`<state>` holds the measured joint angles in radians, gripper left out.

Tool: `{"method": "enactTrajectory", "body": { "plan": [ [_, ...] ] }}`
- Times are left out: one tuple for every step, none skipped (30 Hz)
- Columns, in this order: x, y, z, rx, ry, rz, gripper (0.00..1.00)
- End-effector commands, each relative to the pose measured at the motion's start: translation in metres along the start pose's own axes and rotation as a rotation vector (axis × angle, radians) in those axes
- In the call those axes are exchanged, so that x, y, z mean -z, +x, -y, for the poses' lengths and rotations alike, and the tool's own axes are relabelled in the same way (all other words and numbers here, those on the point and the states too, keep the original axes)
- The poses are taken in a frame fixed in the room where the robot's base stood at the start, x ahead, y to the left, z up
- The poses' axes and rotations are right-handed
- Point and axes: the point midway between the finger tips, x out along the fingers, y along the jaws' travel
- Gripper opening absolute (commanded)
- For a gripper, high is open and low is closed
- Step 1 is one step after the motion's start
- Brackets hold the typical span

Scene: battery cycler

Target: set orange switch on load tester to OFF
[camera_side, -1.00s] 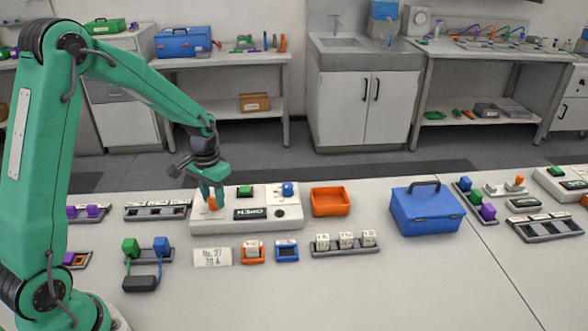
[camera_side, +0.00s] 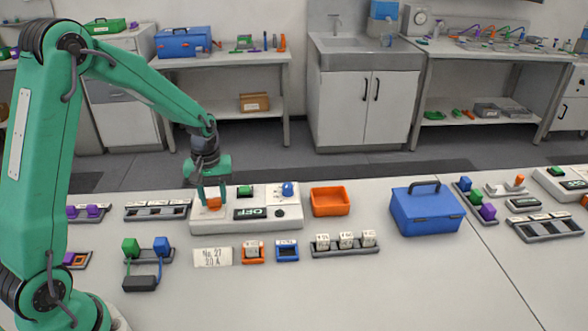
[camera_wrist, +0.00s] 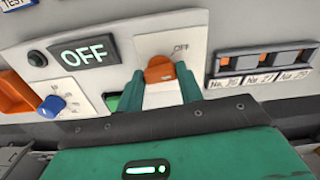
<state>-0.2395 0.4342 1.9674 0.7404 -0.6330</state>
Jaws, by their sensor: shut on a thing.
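The load tester (camera_side: 262,224) is a pale box on the bench with a green button (camera_side: 245,191), a blue knob (camera_side: 287,190) and a dark display (camera_side: 249,214). The display reads OFF in the wrist view (camera_wrist: 87,52). The orange switch (camera_side: 214,204) is at the tester's left end in the side view. My gripper (camera_side: 212,198) points down there, its two green fingers shut on the switch's sides. In the wrist view the switch (camera_wrist: 159,70) shows between the fingertips, beside a partly hidden OFF label (camera_wrist: 181,48).
An orange bin (camera_side: 331,203) and a blue toolbox (camera_side: 428,211) stand right of the tester. Holders with small blocks (camera_side: 345,245) and a label card (camera_side: 212,258) lie in front. A slotted rack (camera_side: 157,211) is close on the left. The front bench is mostly clear.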

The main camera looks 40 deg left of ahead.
Motion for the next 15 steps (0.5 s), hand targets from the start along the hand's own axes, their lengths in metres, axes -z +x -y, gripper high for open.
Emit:
{"method": "enactTrajectory", "body": {
  "plan": [
    [0.0005, -0.0013, -0.0002, -0.001, -0.045, -0.002, 0.14],
    [0.0006, -0.0013, -0.0003, -0.001, -0.074, -0.002, 0.14],
    [0.0006, -0.0013, -0.0003, -0.001, -0.112, -0.002, 0.14],
    [0.0006, -0.0013, -0.0003, -0.001, -0.141, -0.002, 0.14],
    [0.0006, -0.0014, -0.0003, -0.001, -0.169, -0.002, 0.14],
    [0.0006, -0.0014, -0.0004, -0.001, -0.207, -0.002, 0.14],
    [0.0006, -0.0014, -0.0004, -0.001, -0.235, -0.002, 0.14],
    [0.0007, -0.0014, -0.0004, -0.001, -0.263, -0.002, 0.14],
    [0.0007, -0.0014, -0.0004, -0.002, -0.300, -0.002, 0.14],
    [0.0007, -0.0014, -0.0004, -0.002, -0.326, -0.002, 0.14],
    [0.0007, -0.0015, -0.0005, -0.002, -0.351, -0.002, 0.14],
    [0.0007, -0.0015, -0.0005, -0.002, -0.385, -0.002, 0.14],
    [0.0007, -0.0015, -0.0005, -0.002, -0.409, -0.002, 0.14],
    [0.0008, -0.0015, -0.0005, -0.002, -0.432, -0.002, 0.14],
    [0.0008, -0.0015, -0.0005, -0.002, -0.461, -0.002, 0.14]
  ]
}}
